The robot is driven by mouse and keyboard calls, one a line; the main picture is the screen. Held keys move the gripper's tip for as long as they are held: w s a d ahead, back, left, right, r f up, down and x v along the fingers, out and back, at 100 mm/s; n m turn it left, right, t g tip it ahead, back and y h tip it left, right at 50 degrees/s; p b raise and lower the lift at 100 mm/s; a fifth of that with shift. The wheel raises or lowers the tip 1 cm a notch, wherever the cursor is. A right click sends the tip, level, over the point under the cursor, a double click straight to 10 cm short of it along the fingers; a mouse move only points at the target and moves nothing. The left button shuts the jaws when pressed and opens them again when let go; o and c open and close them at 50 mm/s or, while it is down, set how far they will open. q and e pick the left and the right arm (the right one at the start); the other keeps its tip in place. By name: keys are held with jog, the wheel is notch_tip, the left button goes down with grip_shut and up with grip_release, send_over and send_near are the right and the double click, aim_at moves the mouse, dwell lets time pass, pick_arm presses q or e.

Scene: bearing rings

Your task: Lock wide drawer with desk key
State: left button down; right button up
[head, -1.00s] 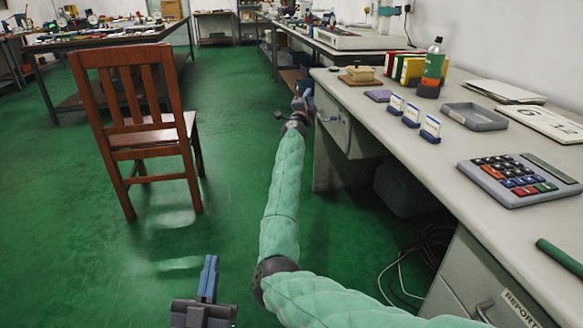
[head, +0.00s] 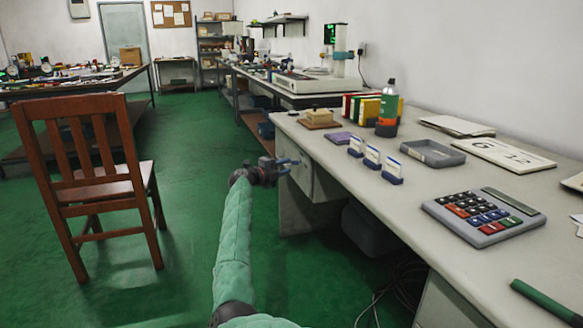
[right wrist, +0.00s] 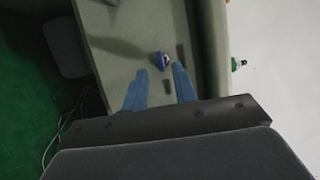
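My right gripper (head: 287,162) is at the end of my outstretched arm, beside the grey drawer front (head: 303,174) at the far end of the desk. In the right wrist view, its two blue fingers (right wrist: 159,70) stand apart, so it is open. A small blue and white thing (right wrist: 162,58), perhaps the desk key, shows near and between the fingertips against the grey-green drawer front. I cannot tell whether it sits in a lock or touches a finger. Dark marks or handles show beside it. My left gripper is out of view.
The desk top (head: 330,165) above holds a calculator (head: 484,217), a grey tray (head: 432,153), small blue-based stands and a bottle (head: 388,108). A wooden chair (head: 85,170) stands left of my arm. Green floor (head: 190,190) between them is clear.

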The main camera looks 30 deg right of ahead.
jog(key=d, duration=0.2)
jog(key=d+b, duration=0.1)
jog(key=d, duration=0.1)
jog(key=shift+w, duration=0.35)
grip_shut()
